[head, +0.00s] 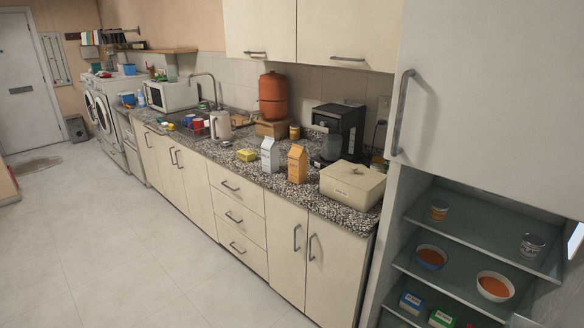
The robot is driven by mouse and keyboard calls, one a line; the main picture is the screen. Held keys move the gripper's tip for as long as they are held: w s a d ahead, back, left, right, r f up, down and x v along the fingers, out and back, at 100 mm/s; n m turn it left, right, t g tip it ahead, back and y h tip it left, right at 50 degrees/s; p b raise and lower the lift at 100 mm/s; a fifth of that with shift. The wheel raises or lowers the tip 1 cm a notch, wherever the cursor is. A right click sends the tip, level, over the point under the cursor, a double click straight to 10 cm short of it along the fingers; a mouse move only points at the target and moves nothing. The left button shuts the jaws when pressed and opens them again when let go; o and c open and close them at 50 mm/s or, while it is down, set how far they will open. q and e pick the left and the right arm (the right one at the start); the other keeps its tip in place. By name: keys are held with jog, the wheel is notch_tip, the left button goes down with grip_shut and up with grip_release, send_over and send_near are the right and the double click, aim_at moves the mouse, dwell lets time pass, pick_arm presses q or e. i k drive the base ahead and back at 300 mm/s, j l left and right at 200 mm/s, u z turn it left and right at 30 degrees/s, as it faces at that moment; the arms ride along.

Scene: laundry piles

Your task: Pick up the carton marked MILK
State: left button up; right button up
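A white carton (270,156) with a gabled top stands upright on the speckled counter (228,157). An orange carton (297,164) of the same shape stands upright just to its right. Both carry small lettering on the front that is too small to read here, so I cannot tell for sure which is marked MILK. Neither gripper shows in the head view.
A cream lidded box (352,188) sits right of the cartons, with a black coffee machine (338,128) behind. A small yellow item (246,155) lies left of the cartons. Open shelves (450,237) hold bowls and cans. The floor (110,245) before the cabinets is clear.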

aim_at(269, 148)
jog(key=i+j+z, duration=0.25)
jog(key=i+j, duration=0.4)
jog(key=i, duration=0.1)
